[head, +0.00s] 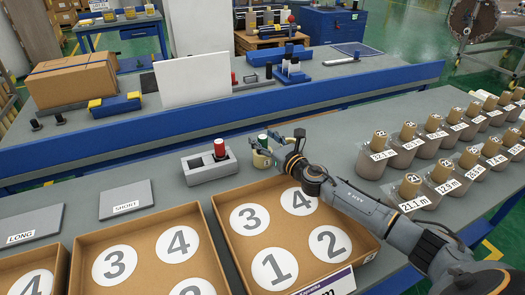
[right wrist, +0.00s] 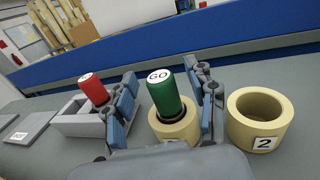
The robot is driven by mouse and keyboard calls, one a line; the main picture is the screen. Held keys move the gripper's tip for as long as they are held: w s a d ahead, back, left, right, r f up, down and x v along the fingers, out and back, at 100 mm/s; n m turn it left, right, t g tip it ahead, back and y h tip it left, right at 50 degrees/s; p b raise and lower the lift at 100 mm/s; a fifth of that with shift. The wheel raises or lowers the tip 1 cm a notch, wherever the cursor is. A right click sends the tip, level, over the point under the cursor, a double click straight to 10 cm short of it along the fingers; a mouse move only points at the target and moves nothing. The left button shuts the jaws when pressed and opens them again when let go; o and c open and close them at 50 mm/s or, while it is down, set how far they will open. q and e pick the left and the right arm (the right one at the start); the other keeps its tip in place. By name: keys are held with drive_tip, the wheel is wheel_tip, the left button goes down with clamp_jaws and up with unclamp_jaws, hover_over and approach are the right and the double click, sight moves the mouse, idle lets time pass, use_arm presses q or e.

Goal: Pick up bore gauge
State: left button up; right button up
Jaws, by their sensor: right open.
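A green bore gauge marked GO (right wrist: 165,92) stands upright in a cream ring (right wrist: 178,132) in the right wrist view. Both show small in the head view, the gauge (head: 263,141) above the ring (head: 261,159). My right gripper (head: 281,147) is open, and in the wrist view its blue-padded fingers (right wrist: 166,108) stand on either side of the green gauge, with gaps visible. A red gauge (right wrist: 93,89) stands in a grey two-slot holder (head: 209,167) to the left. My left gripper is not in view.
A second cream ring marked 2 (right wrist: 258,118) stands right of the fingers. Open trays with numbered circles (head: 213,220) lie in front. Wrapped rolls with tags (head: 405,150) stand in rows at the right. Grey plates marked SHORT (head: 126,199) and LONG (head: 31,226) lie left.

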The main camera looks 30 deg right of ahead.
drive_tip(key=shift+w+a, duration=0.1)
drive_tip(key=shift+w, duration=0.35)
clamp_jaws()
drive_tip(key=shift+r, duration=0.1)
